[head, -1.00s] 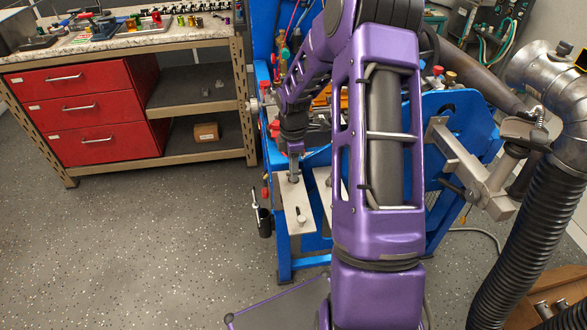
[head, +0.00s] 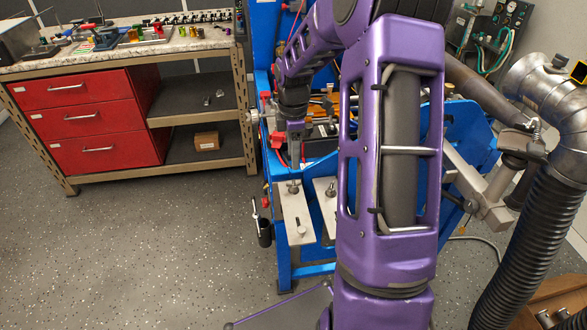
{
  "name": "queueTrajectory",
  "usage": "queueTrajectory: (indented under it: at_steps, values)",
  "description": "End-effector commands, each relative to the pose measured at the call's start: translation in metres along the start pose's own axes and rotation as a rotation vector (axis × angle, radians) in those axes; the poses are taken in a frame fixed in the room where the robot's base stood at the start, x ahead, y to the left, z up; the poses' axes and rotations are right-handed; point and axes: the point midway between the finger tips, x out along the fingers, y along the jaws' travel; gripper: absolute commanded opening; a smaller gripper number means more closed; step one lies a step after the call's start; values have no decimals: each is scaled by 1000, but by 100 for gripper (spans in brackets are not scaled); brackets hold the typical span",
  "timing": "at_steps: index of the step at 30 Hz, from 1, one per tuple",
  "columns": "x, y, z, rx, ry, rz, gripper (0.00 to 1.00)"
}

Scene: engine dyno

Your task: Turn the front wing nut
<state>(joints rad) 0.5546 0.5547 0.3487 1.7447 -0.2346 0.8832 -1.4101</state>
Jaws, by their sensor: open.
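Two pale metal plates stick out from the front of the blue engine stand, a left plate (head: 297,213) and a right plate (head: 326,215). A small dark wing nut (head: 293,187) sits near the back end of the left plate. A similar nut (head: 331,189) sits on the right plate. I cannot tell for sure which is the front one. My gripper (head: 295,160) points down above the left plate's nut, apart from it with a small gap. It is open and looks empty; its finger gap is too small to make out.
The blue stand (head: 285,265) carries hoses and engine parts close behind my gripper. A workbench with red drawers (head: 85,120) is at the left. A black corrugated exhaust hose (head: 525,245) and metal pipe are at the right. The speckled floor at front left is clear.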

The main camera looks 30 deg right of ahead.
Motion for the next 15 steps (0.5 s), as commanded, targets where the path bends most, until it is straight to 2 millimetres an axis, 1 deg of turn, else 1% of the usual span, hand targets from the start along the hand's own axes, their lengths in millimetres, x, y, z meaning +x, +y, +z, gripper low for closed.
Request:
queueTrajectory:
  at_steps: [1,6,9,12,15]
  values:
    - [-15,1,1,1,-1,5,56]
    - [-49,1,0,1,0,4,56]
    - [-63,1,0,0,-1,2,56]
    - [-71,0,0,-1,-1,1,56]
    - [-76,0,0,-1,0,0,56]
